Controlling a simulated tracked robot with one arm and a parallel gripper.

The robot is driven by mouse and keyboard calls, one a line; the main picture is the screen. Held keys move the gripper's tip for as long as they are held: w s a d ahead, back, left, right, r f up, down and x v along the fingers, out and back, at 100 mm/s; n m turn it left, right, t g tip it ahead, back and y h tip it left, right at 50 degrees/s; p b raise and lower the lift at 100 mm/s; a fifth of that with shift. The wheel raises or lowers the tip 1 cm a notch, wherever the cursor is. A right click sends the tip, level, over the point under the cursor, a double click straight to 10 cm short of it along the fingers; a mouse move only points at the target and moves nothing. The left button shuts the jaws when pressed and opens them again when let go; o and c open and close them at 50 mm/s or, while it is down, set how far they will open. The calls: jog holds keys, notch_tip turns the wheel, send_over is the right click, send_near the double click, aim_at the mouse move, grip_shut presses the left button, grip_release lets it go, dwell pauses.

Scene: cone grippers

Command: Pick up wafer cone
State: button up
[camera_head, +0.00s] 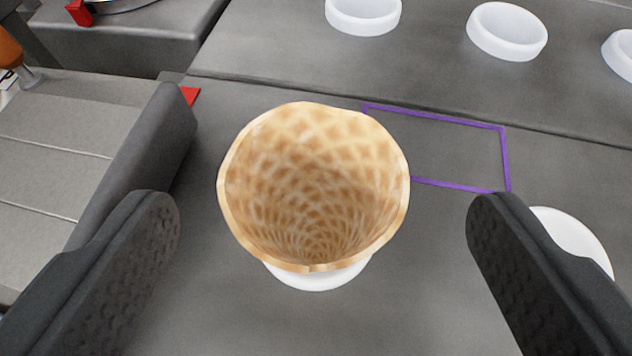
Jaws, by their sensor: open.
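The wafer cone (315,185) is tan with a grid pattern. It stands with its wide mouth up towards the camera, near the middle of the camera_head view. A white round holder (318,280) shows partly beneath it; the cone hides the rest. My gripper (325,218) is open, with one dark finger left of the cone and the other to its right. Both fingers are apart from the cone in the picture, with a wider gap on the right side.
A white round piece (572,237) lies partly behind my right finger. Several white rings, one of them here (507,31), stand along the back. A purple rectangle outline (508,160) marks the grey surface. A raised dark edge (150,150) runs along the left.

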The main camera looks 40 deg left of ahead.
aim_at(317, 206)
jog(key=shift+x, duration=2.35)
jog(key=shift+s+f, duration=0.1)
jog(key=c, duration=0.7)
